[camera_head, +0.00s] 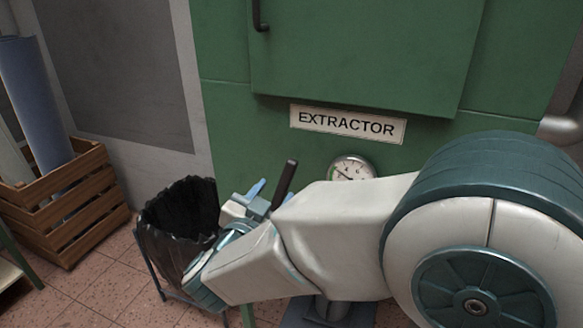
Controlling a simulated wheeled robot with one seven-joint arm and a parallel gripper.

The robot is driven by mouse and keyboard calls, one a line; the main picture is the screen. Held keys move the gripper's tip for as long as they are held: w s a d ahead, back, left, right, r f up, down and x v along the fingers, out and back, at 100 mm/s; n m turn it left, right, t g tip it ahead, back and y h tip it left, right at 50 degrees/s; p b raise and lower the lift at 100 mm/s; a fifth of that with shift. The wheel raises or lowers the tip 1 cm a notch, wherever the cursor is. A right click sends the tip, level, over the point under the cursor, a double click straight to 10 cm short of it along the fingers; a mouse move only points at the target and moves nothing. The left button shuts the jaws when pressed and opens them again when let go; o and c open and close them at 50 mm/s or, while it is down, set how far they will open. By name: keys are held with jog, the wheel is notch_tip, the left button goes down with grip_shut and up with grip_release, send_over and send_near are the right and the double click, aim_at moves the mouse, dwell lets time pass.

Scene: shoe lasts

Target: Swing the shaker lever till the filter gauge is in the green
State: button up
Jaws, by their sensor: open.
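The shaker lever (284,183) looks like a short dark bar on the front of the green extractor, tilted with its top to the right. Its lower end is hidden behind my arm. The filter gauge (351,167) is a round white dial in a metal rim, right of the lever. My arm covers its lower edge, and the needle and colour bands are too small to read. My gripper (248,197) is open, just left of the lever.
The green extractor cabinet (225,120) carries an EXTRACTOR label (347,124) and a door with a dark handle (259,14). A bin with a black bag (172,215) stands left of my gripper. A wooden crate (85,215) holding rolls is further left.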

aim_at(292, 167)
jog(key=x, duration=1.1)
jog(key=shift+w, duration=0.1)
grip_shut()
jog(key=shift+p, duration=0.3)
